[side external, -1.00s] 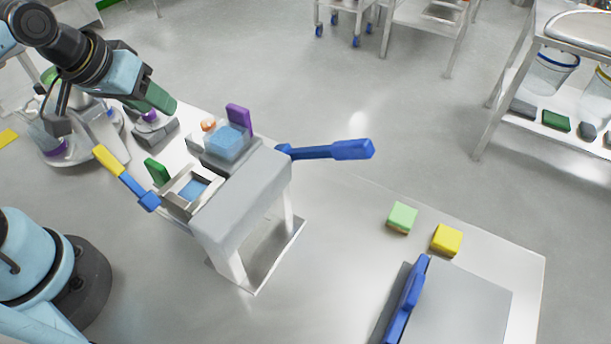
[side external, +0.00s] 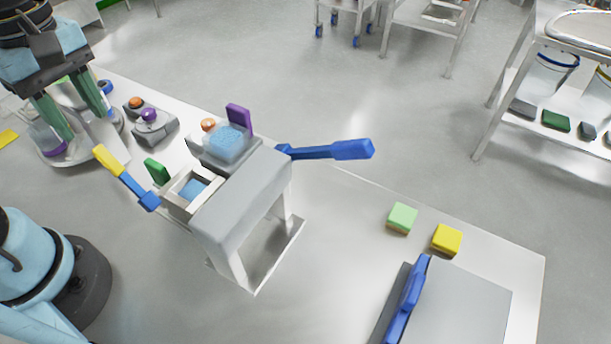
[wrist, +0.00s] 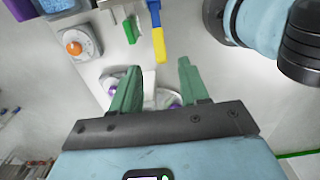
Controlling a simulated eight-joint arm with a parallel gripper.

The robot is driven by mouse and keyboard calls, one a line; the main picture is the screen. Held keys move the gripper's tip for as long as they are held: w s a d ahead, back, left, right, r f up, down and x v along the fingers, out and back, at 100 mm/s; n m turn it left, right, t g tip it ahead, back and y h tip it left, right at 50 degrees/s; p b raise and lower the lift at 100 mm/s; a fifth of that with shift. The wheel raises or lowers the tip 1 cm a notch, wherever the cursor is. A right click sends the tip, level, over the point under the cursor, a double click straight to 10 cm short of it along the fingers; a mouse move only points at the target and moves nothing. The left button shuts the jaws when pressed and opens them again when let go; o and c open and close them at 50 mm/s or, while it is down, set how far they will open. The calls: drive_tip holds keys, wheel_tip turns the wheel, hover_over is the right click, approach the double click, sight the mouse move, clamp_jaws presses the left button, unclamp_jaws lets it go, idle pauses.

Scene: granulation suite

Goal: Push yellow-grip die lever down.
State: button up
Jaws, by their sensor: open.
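The yellow-grip die lever (side external: 107,159) sticks out from the left side of the grey press (side external: 240,195), angled toward the upper left. Its blue shaft runs to a blue pivot block by the die box. In the wrist view the yellow grip (wrist: 159,45) hangs from the top edge, just beyond the fingertips. My gripper (side external: 86,126) is open and empty, with its green fingers pointing down, above and left of the grip in the side view. In the wrist view my gripper (wrist: 159,68) shows a clear gap between its fingers. I see no contact with the lever.
A longer blue lever (side external: 335,150) sticks out on the press's right. A green tab (side external: 157,171) stands close to the yellow grip. Button boxes with a purple knob (side external: 149,115) and an orange button (wrist: 74,48) are nearby. Green and yellow blocks lie at right.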

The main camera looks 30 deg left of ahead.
sight(104, 154)
wheel_tip(104, 154, down, 9)
drive_tip(key=shift+f, duration=0.15)
idle(0.4)
clamp_jaws()
idle(0.3)
